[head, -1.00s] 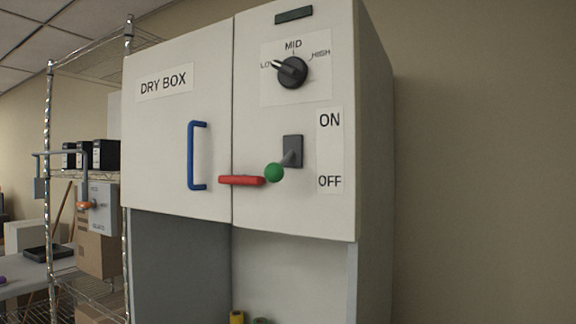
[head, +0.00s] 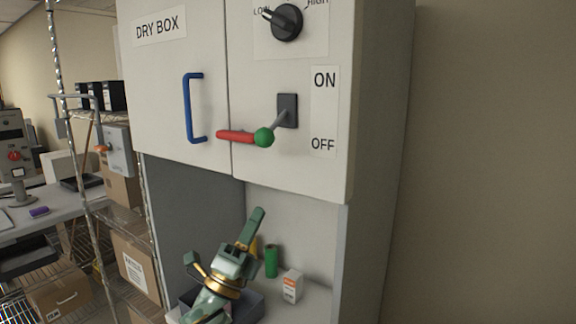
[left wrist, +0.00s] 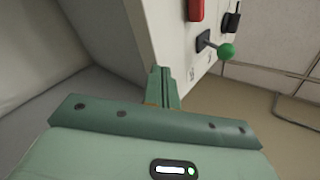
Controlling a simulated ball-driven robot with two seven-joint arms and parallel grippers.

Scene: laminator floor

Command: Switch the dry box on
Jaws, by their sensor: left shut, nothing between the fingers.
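The white dry box (head: 170,105) fills the middle of the head view. On its right panel, a grey lever with a green ball (head: 264,137) comes out of a dark plate (head: 287,110) and slants down, the ball about level with the OFF label (head: 322,144). A red bar (head: 235,136) lies just left of the ball. My left gripper (head: 258,212) is shut and empty, pointing up below the panel, apart from the lever. In the left wrist view, its fingers (left wrist: 162,88) are below and left of the green ball (left wrist: 226,51). My right gripper is not in view.
A dark selector knob (head: 287,22) sits above the lever, pointing toward LOW. A blue handle (head: 188,108) is on the left door. Below, the open bay holds a green cylinder (head: 270,261) and a small white-and-orange box (head: 292,287). A wire shelf (head: 130,222) stands left.

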